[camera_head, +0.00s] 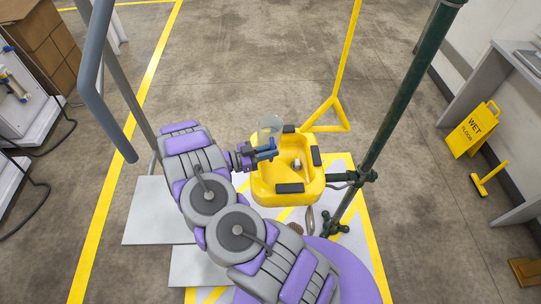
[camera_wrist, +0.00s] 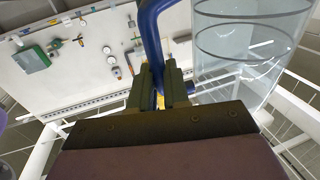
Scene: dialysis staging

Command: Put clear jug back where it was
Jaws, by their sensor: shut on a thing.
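The clear jug (camera_head: 269,126) is a see-through cylinder with a blue handle. In the head view it is above the far left part of a yellow stand with a recessed top (camera_head: 284,194); I cannot tell whether it touches the stand. In the wrist view the clear jug (camera_wrist: 245,45) fills the upper right, with dark rings around it. My gripper (camera_wrist: 160,85) is shut on its blue handle (camera_wrist: 152,35). In the head view my gripper (camera_head: 258,153) is at the stand's left edge. The jug's base is not clearly visible.
A small silvery round item (camera_head: 297,164) shows in the stand's top. A dark green pole (camera_head: 403,95) rises just right of the stand, with a clamp. A grey post (camera_head: 103,75) stands left. A yellow wet floor sign (camera_head: 472,129) is at right.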

